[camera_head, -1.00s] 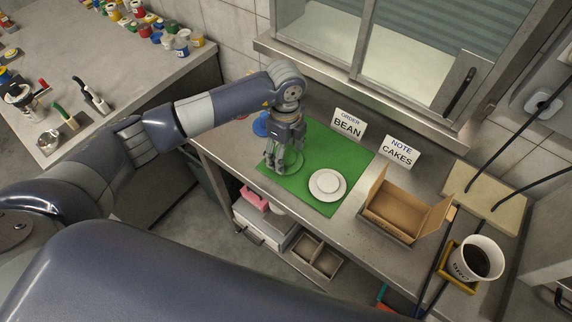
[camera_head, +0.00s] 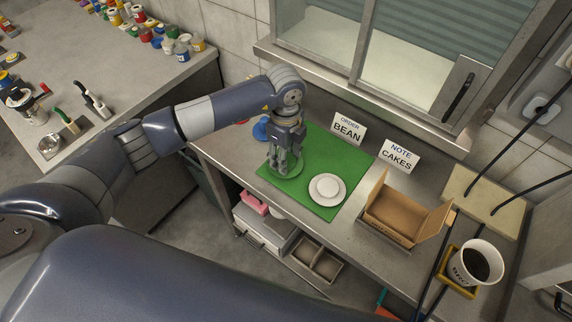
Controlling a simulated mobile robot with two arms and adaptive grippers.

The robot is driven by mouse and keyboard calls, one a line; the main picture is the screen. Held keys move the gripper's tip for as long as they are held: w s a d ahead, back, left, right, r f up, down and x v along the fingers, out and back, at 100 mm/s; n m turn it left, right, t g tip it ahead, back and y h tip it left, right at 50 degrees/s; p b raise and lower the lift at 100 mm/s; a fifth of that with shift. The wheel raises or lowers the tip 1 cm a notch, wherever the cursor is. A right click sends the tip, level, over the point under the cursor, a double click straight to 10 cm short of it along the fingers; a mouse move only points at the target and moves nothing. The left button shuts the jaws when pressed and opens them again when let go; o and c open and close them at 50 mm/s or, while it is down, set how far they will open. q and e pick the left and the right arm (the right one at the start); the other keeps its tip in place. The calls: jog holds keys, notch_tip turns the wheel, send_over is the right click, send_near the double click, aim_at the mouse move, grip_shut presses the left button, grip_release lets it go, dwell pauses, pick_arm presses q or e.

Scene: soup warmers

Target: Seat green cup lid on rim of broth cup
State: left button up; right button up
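My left gripper (camera_head: 282,168) points down over the far left part of the green mat (camera_head: 318,203). A round green lid (camera_head: 297,172) shows around and behind its fingertips, low against the mat. The fingers hide part of the lid, and I cannot tell whether they grip it. The broth cup (camera_head: 458,266) is white with dark lettering and dark liquid inside. It stands open-topped in a yellow holder (camera_head: 448,281) at the right end of the counter. My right gripper is out of view; a large arm link of mine fills the lower foreground.
A white plate-like disc (camera_head: 327,189) lies on the mat. A blue item (camera_head: 261,128) sits behind my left gripper. Dark cables (camera_head: 500,165) hang near the cup.

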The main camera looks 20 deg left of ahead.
pick_arm(q)
jog(key=shift+r+p, duration=0.45)
jog(key=shift+r, duration=0.2)
jog(key=shift+r+p, duration=1.15)
jog(key=shift+r, duration=0.5)
